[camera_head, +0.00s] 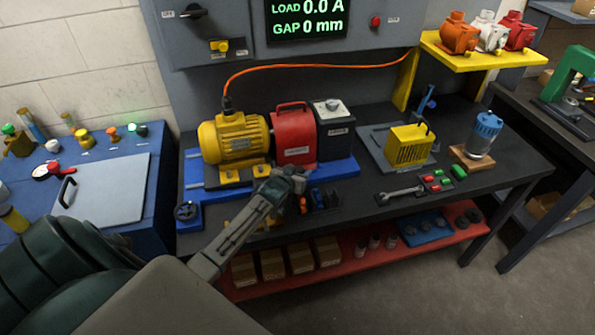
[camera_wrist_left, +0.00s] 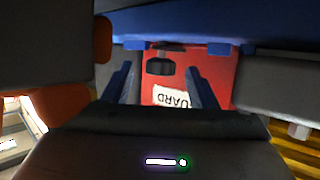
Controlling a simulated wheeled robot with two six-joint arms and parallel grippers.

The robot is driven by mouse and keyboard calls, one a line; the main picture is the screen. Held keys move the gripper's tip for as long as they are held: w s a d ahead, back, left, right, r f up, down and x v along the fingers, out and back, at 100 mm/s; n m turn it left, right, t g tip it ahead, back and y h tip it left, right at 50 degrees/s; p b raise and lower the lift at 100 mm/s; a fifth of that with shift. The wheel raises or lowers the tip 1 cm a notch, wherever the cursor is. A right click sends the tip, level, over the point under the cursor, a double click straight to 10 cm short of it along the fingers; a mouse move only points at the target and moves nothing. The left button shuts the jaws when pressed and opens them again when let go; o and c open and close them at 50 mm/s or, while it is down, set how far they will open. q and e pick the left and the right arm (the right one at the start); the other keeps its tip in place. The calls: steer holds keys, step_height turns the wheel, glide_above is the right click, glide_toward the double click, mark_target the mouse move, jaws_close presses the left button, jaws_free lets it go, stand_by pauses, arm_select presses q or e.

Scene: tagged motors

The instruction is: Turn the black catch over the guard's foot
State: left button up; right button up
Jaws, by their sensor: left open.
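The red guard (camera_head: 293,138) with a handle on top stands between the yellow motor and a black box in the head view. In the left wrist view the guard's labelled red face (camera_wrist_left: 172,82) fills the middle. The black catch (camera_wrist_left: 160,67) shows there as a small dark block against the red, near the blue base edge. My left gripper (camera_head: 290,180) is in front of the guard's lower face. In the wrist view its two fingers (camera_wrist_left: 161,86) are apart, either side of the catch and not touching it. The gripper hides the catch in the head view.
The yellow motor (camera_head: 235,139) and black box (camera_head: 334,130) flank the guard on the blue base (camera_head: 343,167). A small rack of tools (camera_head: 320,200) stands close to the gripper's right. A wrench (camera_head: 400,194) and a yellow cage (camera_head: 409,146) lie farther right on the bench.

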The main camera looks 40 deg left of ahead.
arm_select(q)
steer(key=c, duration=0.9)
steer(key=shift+c, duration=0.4)
steer(key=shift+a, duration=0.1)
arm_select(e)
steer(key=shift+s+a, duration=0.1)
steer(key=shift+a, duration=0.35)
arm_select(q)
steer(key=shift+s+m+h, duration=0.1)
steer(key=shift+m+h, duration=0.3)
steer(key=shift+h, duration=0.1)
arm_select(e)
steer(key=shift+f, duration=0.1)
arm_select(q)
steer(key=shift+m+h, duration=0.3)
arm_select(e)
steer(key=shift+d, duration=0.4)
arm_select(q)
steer(key=o, duration=1)
